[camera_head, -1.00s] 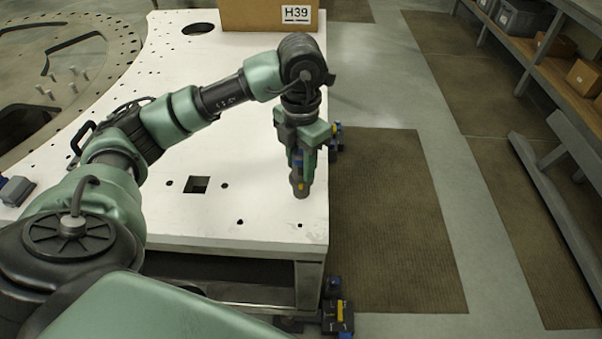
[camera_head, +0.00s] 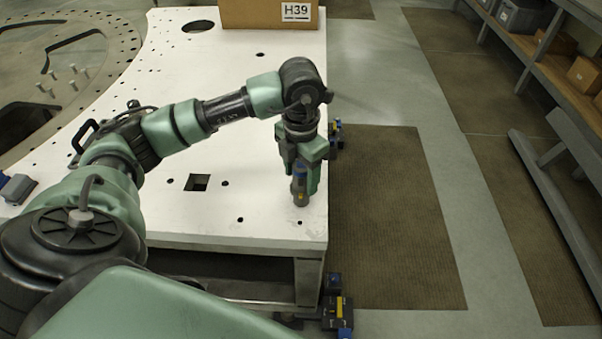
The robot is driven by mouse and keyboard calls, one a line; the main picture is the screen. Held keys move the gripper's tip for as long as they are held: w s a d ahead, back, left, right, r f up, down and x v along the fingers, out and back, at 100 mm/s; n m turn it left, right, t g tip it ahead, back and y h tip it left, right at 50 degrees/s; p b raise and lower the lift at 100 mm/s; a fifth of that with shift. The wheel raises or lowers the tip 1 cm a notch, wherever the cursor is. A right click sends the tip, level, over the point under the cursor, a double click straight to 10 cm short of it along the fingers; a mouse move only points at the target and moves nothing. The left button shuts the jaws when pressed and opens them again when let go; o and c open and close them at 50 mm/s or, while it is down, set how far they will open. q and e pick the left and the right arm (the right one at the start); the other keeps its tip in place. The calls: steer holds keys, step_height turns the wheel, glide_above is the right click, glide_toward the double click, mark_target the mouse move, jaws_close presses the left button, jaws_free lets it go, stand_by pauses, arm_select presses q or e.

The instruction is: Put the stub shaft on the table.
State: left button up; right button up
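The stub shaft (camera_head: 300,197) is a short grey cylinder with a blue part and a small yellow mark. It is upright at the front right corner of the white table (camera_head: 265,215). My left gripper (camera_head: 304,184) points down and is shut on the stub shaft. The shaft's lower end is at or just above the tabletop; I cannot tell if it touches. The fingers partly cover its upper part. My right gripper is not in view.
A cardboard box (camera_head: 262,14) labelled H39 stands at the table's back edge. The tabletop has several holes and a square cutout (camera_head: 197,182). The table's right edge is close to the gripper. A shelf (camera_head: 545,55) stands at the far right.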

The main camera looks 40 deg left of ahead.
arm_select(q)
steer(key=shift+r, duration=0.15)
steer(key=shift+w+r, duration=0.1)
steer(key=shift+r, duration=0.1)
step_height(320, 180, up, 7)
steer(key=shift+b, duration=1.15)
steer(key=shift+r+p, duration=0.35)
steer(key=shift+r, duration=1.95)
steer(key=shift+f, duration=0.1)
